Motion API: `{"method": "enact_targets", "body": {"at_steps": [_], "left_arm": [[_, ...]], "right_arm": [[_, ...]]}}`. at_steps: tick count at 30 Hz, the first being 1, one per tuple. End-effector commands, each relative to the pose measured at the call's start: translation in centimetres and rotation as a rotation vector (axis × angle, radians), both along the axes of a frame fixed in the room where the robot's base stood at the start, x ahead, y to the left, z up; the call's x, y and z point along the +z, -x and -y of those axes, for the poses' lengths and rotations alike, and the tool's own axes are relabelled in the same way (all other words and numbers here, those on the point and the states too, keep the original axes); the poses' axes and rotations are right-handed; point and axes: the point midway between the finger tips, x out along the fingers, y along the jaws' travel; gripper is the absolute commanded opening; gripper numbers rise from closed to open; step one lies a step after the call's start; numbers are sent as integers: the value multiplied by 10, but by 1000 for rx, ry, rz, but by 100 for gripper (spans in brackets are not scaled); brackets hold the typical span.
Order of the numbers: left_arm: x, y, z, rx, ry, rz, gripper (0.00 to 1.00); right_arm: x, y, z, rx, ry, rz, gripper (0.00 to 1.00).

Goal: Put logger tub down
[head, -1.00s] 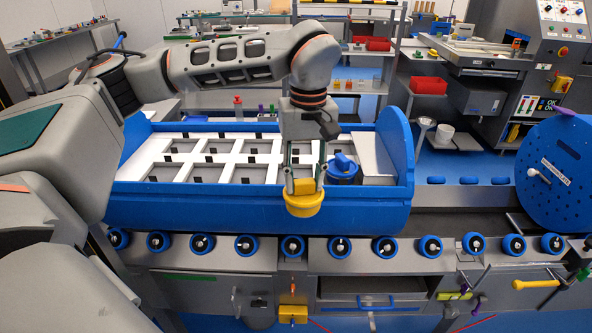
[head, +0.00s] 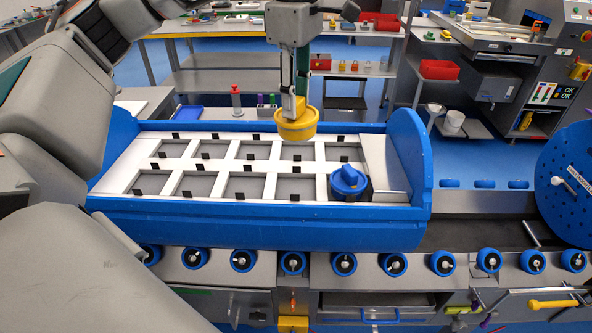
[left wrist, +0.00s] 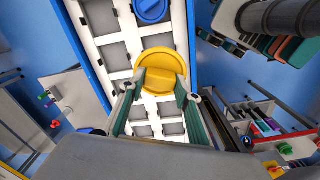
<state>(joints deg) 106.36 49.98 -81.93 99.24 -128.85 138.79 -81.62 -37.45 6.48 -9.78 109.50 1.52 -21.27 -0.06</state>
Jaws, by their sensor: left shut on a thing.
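My left gripper (head: 294,105) is shut on a round yellow tub (head: 296,130) by its lid handle. In the left wrist view the yellow tub (left wrist: 162,66) sits between the green-sided fingers, over the white grid. The blue carrier (head: 250,226) lies on the rollers and holds a white insert with two rows of square pockets. A blue tub (head: 348,186) stands in the near row at the right end; it also shows in the left wrist view (left wrist: 151,9). The other pockets that I can see look empty. The yellow tub appears above the carrier's far row. My right gripper is not in view.
Blue rollers (head: 344,264) run along the front of the conveyor. A blue perforated disc (head: 572,180) stands at the right. The carrier's raised end wall (head: 411,160) is right of the pockets. Benches and shelves stand behind, across blue floor.

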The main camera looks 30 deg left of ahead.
Motion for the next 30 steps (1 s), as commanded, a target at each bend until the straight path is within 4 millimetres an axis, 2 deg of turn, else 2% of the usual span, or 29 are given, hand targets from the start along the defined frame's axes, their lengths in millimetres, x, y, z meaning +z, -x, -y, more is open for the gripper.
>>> {"method": "enact_targets", "body": {"at_steps": [1,3,15,23,30], "left_arm": [[-14,0,-1,-1,1,-5,0],[-30,1,-1,-1,1,-6,0],[-114,0,0,-2,0,-3,0],[-135,0,-1,-2,1,0,0],[-164,0,0,-2,1,-1,0]], "right_arm": [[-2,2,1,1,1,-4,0],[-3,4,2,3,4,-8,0],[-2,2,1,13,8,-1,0],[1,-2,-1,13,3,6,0],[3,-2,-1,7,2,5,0]]}}
